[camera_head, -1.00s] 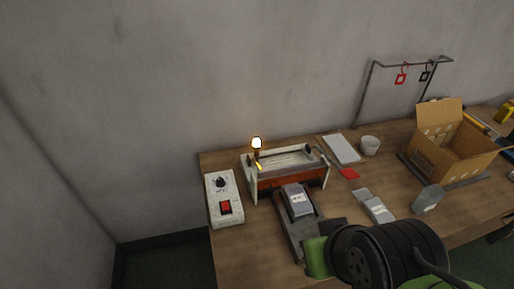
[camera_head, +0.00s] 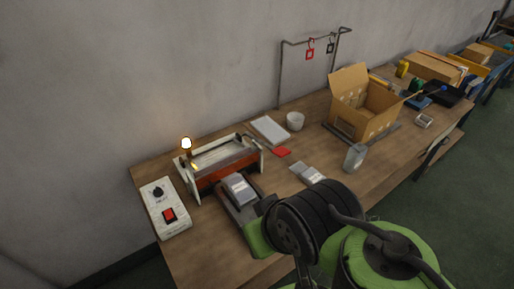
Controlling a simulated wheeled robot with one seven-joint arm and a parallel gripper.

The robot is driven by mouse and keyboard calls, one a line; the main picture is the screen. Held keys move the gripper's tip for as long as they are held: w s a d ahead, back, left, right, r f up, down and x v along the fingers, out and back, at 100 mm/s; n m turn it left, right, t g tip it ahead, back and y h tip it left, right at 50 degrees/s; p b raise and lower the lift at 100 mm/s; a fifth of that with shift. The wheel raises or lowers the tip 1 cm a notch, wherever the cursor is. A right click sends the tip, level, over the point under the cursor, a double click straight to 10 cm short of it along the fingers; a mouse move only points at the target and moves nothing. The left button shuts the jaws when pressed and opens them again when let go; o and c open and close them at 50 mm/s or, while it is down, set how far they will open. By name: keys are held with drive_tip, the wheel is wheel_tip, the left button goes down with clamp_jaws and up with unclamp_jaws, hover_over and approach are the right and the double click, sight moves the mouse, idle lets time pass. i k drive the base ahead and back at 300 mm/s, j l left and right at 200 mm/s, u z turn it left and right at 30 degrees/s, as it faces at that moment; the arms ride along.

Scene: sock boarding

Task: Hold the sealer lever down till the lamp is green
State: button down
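The sealer (camera_head: 226,172) stands at the table's left end, with pale end plates and an orange-red front. A pale bar runs along its top; I cannot make out clearly which part is the lever or how far down it is. The lamp (camera_head: 187,143) at its back left corner glows white with a warm orange tint, not green. A grey-labelled packet (camera_head: 239,188) lies on the dark rest in front of the sealer. My green and black arm is in the foreground, right of the sealer. My gripper does not show; the arm seems to hide it.
A white control box (camera_head: 164,207) with a black knob and red switch is left of the sealer. A grey canister (camera_head: 355,158), white cup (camera_head: 295,121), flat packets (camera_head: 308,173) and open carton (camera_head: 362,104) stand to the right. A wire rack (camera_head: 315,42) stands behind.

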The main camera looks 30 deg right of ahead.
sight(281, 152)
drive_tip(key=l+u, duration=0.75)
drive_tip(key=k+l+u, duration=0.1)
drive_tip(key=l+u, duration=0.25)
